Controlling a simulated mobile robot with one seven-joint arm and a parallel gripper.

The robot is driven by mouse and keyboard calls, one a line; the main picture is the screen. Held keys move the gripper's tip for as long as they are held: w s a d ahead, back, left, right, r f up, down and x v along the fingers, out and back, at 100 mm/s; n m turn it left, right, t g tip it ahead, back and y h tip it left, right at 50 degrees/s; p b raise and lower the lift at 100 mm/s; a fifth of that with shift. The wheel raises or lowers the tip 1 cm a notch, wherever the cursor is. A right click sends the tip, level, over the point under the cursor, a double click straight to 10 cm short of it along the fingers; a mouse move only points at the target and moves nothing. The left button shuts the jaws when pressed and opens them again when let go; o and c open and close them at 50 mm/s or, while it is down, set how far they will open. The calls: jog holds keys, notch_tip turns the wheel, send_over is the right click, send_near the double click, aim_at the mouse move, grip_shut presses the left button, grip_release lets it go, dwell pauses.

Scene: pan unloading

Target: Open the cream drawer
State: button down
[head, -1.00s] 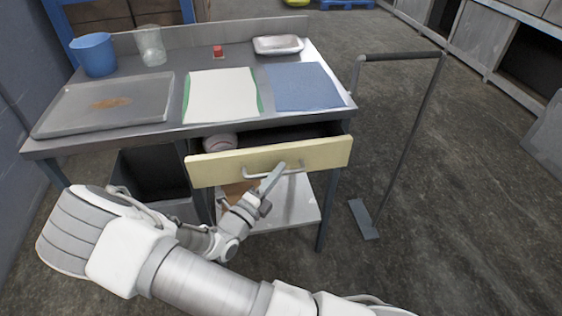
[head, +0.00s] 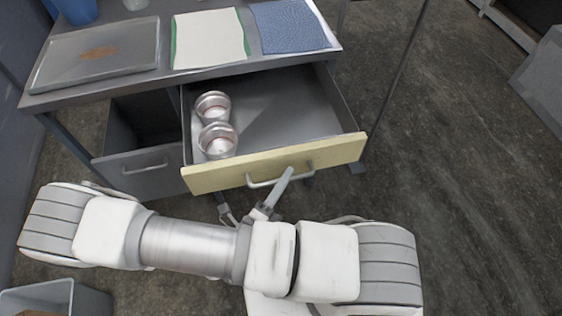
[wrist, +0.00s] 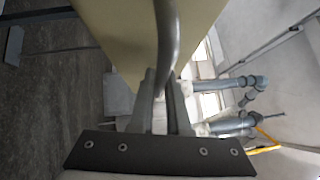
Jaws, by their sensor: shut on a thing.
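The cream drawer (head: 215,178) is pulled well out from under the grey worktable, and its inside is in view. Its front also fills the upper middle of the wrist view (wrist: 120,35). Its curved metal handle (head: 262,183) shows in the head view and runs down between my fingers in the wrist view (wrist: 167,40). My gripper (head: 284,178) is shut on the handle, at the right part of it in the head view. The fingers (wrist: 162,92) lie on both sides of the bar. Two round metal tins stand in the left part of the drawer, a front tin (head: 217,141) and a rear tin (head: 213,106).
A grey drawer or bin (head: 138,170) with its own handle sits open at the left. On the tabletop are a metal tray (head: 60,65), a white cloth with green edges (head: 208,38) and a blue cloth (head: 290,27). Open floor (head: 450,150) lies to the right.

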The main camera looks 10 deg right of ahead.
jog(key=shift+s, duration=0.75)
jog(key=c, duration=0.9)
grip_release()
jog(key=shift+b+v, duration=1.35)
jog(key=shift+v, duration=7.4)
jog(key=shift+w, duration=0.15)
